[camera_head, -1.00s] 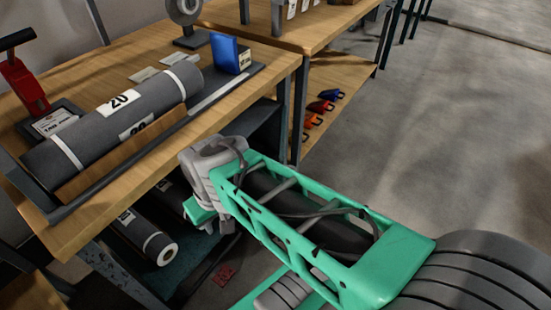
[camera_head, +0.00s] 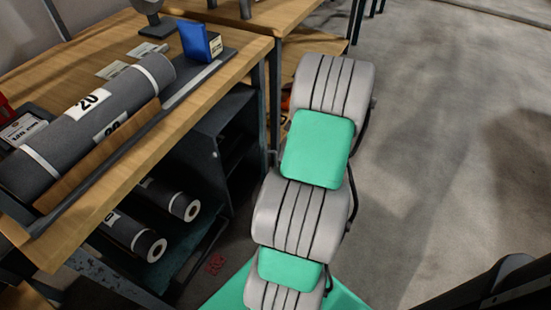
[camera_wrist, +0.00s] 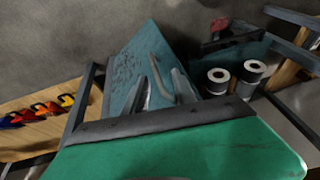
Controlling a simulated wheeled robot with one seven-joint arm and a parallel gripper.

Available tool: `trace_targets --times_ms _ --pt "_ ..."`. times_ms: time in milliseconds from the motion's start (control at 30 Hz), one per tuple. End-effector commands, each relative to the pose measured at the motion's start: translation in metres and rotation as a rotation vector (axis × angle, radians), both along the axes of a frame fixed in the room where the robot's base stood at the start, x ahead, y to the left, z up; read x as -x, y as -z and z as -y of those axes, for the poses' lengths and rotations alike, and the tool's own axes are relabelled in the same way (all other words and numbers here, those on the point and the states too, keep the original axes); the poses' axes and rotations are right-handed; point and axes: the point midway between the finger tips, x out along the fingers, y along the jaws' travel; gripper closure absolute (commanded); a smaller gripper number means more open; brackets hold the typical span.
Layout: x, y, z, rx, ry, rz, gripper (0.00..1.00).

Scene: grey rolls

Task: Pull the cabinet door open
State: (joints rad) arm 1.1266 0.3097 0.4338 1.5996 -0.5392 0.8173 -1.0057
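The cabinet (camera_head: 212,150) is a dark box under the workbench, left of my arm in the head view. In the wrist view a teal panel (camera_wrist: 128,75), which looks like its door, stands at a slant ahead of my gripper. A grey bar handle (camera_wrist: 184,90) shows on or against this panel. My gripper's metal fingertips (camera_wrist: 160,86) are close to the handle, beyond the green part of my arm. I cannot tell whether they grip it or how far the door stands open. In the head view my arm hides the gripper.
The workbench (camera_head: 150,130) above carries a large grey roll (camera_head: 85,115) and a blue box (camera_head: 195,40). More rolls (camera_head: 135,237) lie on the lower shelf and also show in the wrist view (camera_wrist: 252,72). Clear floor (camera_head: 440,130) lies to the right.

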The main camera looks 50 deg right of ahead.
Motion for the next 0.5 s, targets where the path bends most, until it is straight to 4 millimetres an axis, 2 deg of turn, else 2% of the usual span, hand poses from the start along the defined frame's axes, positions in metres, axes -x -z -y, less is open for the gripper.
trace_targets --times_ms 100,233,367,500 --pt "-0.011 -0.008 0.004 0.075 -0.208 0.082 0.67" --pt "-0.014 -0.005 0.003 0.108 -0.314 0.113 0.67" --pt "-0.02 0.013 -0.001 0.11 -0.323 0.115 0.67" --pt "-0.028 0.039 -0.008 0.11 -0.321 0.113 0.67"
